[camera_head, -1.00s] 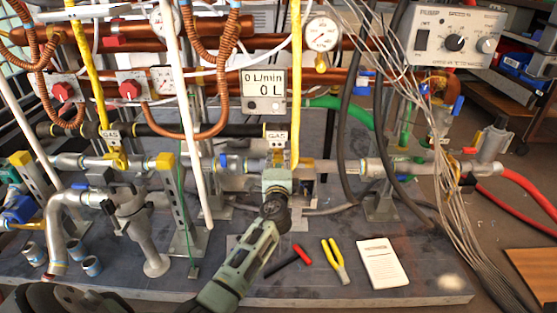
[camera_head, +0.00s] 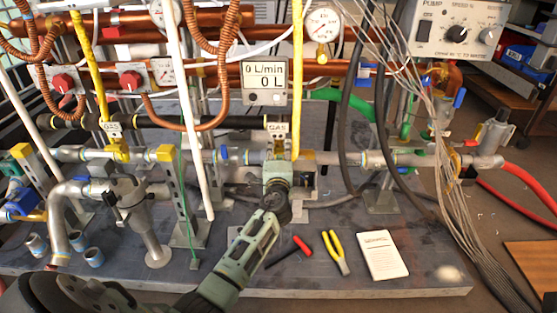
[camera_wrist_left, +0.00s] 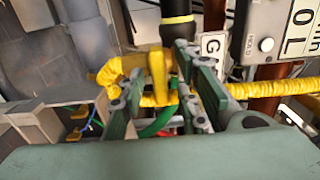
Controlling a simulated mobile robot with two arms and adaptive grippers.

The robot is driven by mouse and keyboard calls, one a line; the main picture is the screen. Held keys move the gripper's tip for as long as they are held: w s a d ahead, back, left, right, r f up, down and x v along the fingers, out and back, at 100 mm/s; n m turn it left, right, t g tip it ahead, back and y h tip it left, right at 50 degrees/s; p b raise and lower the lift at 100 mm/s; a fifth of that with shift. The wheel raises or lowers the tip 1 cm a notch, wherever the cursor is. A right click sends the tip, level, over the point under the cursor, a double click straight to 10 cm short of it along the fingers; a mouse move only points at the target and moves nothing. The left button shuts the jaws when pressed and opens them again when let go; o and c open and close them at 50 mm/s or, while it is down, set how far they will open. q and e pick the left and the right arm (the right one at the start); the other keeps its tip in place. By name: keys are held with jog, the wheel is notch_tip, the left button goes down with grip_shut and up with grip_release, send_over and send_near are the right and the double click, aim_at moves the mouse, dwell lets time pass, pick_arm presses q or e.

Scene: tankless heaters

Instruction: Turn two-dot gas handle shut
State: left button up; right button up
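Two tags reading GAS hang by the yellow gas lines, a left tag (camera_head: 111,130) and a right tag (camera_head: 277,128). Their dots are too small to tell. A yellow handle (camera_head: 118,151) sits under the left tag. My left gripper (camera_head: 278,168) is at the valve below the right tag and hides most of it. In the left wrist view, a yellow handle (camera_wrist_left: 158,72) stands between the two spread fingers of my left gripper (camera_wrist_left: 160,95), with a gap on the left finger's side. Contact with the right finger cannot be told. My right gripper is not in view.
A yellow hose (camera_head: 297,80) and a white pipe (camera_head: 187,120) rise near my left arm. A flow display (camera_head: 265,80) is above. Red-handled tool (camera_head: 290,252), yellow pliers (camera_head: 336,252) and a notepad (camera_head: 382,255) lie on the bench (camera_head: 430,265).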

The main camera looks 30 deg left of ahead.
pick_arm(q)
jog(key=v, duration=1.1)
jog(key=shift+s, duration=0.4)
jog(key=shift+d, duration=0.1)
